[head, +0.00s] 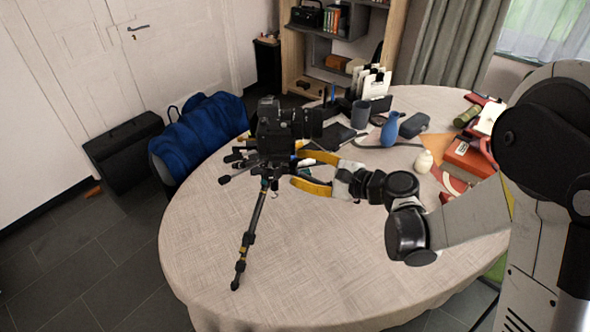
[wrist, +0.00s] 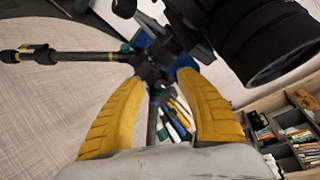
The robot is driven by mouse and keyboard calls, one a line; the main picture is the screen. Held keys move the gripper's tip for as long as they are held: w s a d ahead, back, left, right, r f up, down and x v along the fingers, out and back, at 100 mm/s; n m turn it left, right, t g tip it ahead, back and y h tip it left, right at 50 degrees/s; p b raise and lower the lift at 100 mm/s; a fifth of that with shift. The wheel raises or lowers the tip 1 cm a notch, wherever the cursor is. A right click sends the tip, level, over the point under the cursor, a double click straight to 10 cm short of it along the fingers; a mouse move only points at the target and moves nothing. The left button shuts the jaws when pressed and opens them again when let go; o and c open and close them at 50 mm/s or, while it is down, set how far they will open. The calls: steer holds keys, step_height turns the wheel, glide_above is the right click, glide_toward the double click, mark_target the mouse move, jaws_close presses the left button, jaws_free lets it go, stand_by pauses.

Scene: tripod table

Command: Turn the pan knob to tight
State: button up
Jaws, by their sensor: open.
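A black camera (head: 285,125) sits on a tripod (head: 250,230) that stands on the table. In the wrist view the camera's lens (wrist: 270,45) fills the upper right. Dark knobs and handles (head: 228,178) stick out to the left of the tripod head, below the camera. I cannot tell for sure which part is the pan knob. My gripper (head: 298,171) has yellow fingers and is open at the right side of the tripod head. In the wrist view my gripper (wrist: 158,80) has its fingers on either side of the dark tripod hub (wrist: 152,70), with a gap between them.
The round table (head: 340,270) has free room at the front. A grey mug (head: 360,114), a blue blower (head: 390,129), a white bottle (head: 423,161) and an orange box (head: 468,160) stand behind and right. A chair with a blue jacket (head: 200,130) is at the left.

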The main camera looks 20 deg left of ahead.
steer(key=shift+x, duration=1.2)
jaws_close()
steer(key=shift+d, duration=0.1)
steer(key=shift+m+g+h, duration=0.3)
steer(key=shift+m+g, duration=0.3)
steer(key=shift+m, duration=0.6)
steer(key=shift+m+g+p, duration=0.4)
steer(key=shift+m+g, duration=0.2)
steer(key=shift+m, duration=0.3)
